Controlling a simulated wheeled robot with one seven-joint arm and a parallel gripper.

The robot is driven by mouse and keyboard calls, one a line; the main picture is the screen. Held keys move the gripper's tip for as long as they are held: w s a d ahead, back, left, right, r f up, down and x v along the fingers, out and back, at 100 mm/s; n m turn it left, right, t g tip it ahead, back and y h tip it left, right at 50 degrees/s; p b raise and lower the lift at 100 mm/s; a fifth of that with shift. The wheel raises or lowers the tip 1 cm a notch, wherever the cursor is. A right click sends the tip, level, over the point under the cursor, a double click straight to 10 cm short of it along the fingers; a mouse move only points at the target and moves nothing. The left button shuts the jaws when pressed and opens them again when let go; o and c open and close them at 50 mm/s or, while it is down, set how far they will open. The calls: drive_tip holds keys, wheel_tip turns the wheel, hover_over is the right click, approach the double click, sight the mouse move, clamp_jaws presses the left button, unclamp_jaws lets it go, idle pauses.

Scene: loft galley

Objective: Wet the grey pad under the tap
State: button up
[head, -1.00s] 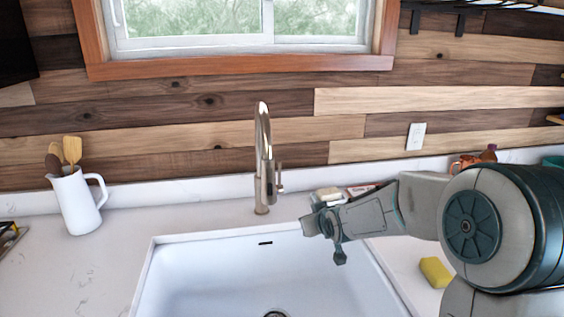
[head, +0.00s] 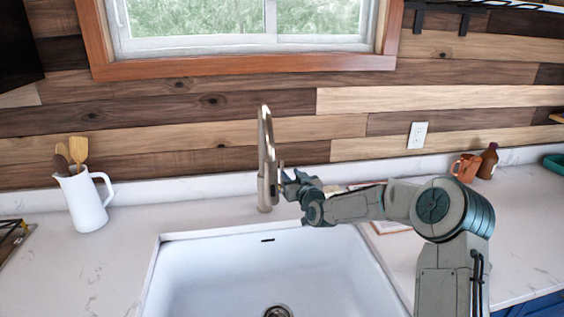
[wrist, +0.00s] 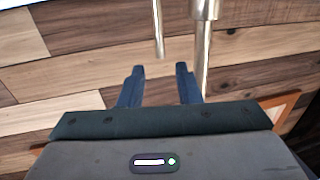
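The metal tap (head: 264,165) stands upright behind the white sink (head: 180,265). No running water shows. My gripper (head: 290,184) is just right of the tap, by its side lever (head: 281,174). In the wrist view my gripper (wrist: 160,72) has its two dark fingers apart with nothing between the tips. The thin lever (wrist: 158,30) lines up with the gap between them, and the thicker tap body (wrist: 203,50) is right of it. I cannot tell if the fingers touch the lever. I see no grey pad in either view; the visible sink basin holds none.
A white jug (head: 84,202) with wooden utensils stands on the left counter. Behind my arm are a small pale item (head: 332,189) and a flat item (head: 390,228), partly hidden. An orange mug (head: 465,168) and brown bottle (head: 488,162) stand at right.

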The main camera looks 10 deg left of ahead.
sight(282, 165)
drive_tip(key=shift+p+x, duration=1.35)
drive_tip(key=shift+x, duration=3.05)
clamp_jaws()
drive_tip(key=shift+a+f, duration=0.1)
drive_tip(key=shift+a, duration=0.05)
